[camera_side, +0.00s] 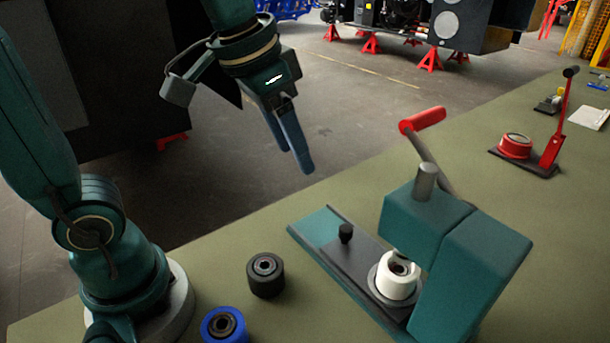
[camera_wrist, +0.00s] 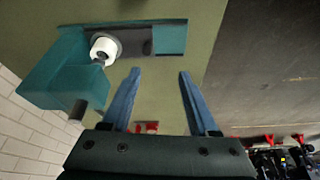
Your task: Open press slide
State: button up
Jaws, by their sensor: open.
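The teal press (camera_side: 455,250) stands on the green table, with a red-handled lever (camera_side: 423,120) on top. Its dark slide plate (camera_side: 358,257) lies on the teal base and carries a small black knob (camera_side: 346,233). A white cylinder (camera_side: 397,284) with a dark centre sits on the slide under the press head. In the wrist view, the press (camera_wrist: 62,72), slide (camera_wrist: 135,42) and white cylinder (camera_wrist: 103,47) show at upper left. My gripper (camera_side: 296,168) is open and empty, high up and left of the press, apart from it. Its two blue fingers (camera_wrist: 158,72) are spread in the wrist view.
A black roller (camera_side: 265,275) and a blue roller (camera_side: 224,325) stand on the table left of the press. A red tool with an upright lever (camera_side: 530,148) stands farther back right. Table between it and the press is clear. The table's edge runs behind the press.

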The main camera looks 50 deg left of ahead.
jog(key=w+d+f+m+g, duration=0.1)
jog(key=w+d+f+g, duration=0.1)
jog(key=w+f, duration=0.4)
jog(key=g, duration=0.2)
send_over(346, 228)
jog(key=shift+m, duration=0.3)
notch_tip(346, 228, down, 4)
jog(key=shift+w+f, duration=0.1)
jog(key=shift+f, duration=2.8)
grip_shut()
